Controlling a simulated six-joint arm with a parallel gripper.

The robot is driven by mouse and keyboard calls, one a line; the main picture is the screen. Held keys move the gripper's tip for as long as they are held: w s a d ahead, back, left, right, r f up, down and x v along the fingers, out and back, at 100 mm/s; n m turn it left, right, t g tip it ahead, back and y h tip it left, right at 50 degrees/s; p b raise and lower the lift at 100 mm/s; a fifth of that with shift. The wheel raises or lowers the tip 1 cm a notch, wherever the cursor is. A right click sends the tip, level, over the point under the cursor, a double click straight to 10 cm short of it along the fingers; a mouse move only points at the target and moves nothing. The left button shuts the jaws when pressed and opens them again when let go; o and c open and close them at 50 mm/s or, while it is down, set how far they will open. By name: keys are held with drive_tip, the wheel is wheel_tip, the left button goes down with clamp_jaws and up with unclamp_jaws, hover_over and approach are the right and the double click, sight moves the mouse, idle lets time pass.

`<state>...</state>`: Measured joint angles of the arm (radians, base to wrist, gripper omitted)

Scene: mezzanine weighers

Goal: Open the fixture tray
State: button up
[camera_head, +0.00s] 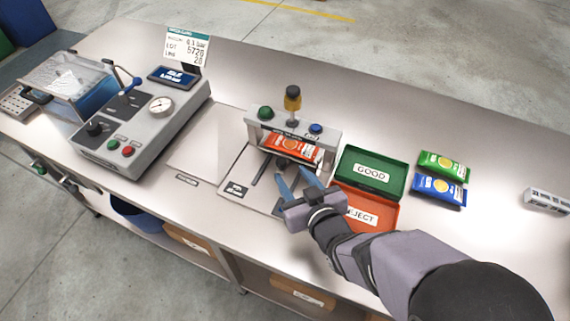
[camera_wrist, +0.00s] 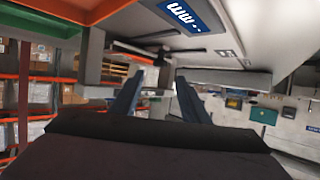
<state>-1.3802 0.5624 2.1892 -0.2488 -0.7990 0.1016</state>
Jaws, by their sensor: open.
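The fixture (camera_head: 240,128) stands mid-table, a grey frame with a yellow-and-black knob on top and a green and a blue button. An orange packet (camera_head: 291,148) sits under its bridge. A flat plate with dark rails and a labelled front, which looks like the fixture tray (camera_head: 236,188), extends forward from it. My gripper (camera_head: 294,175) is open over the right part of this plate, just in front of the packet, and nothing shows between its fingers. In the wrist view its blue fingers (camera_wrist: 158,95) are apart. I cannot tell whether they touch the plate.
A green GOOD tray (camera_head: 345,158) and an orange REJECT tray (camera_head: 388,213) lie right of the fixture, the latter partly behind my arm. Green and blue packets (camera_head: 441,188) lie farther right. A gauge machine (camera_head: 150,130) stands left. The table's far right is mostly clear.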

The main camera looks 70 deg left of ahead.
sight(282, 161)
drive_tip(key=shift+p+x, duration=0.85)
drive_tip(key=shift+x, duration=2.5)
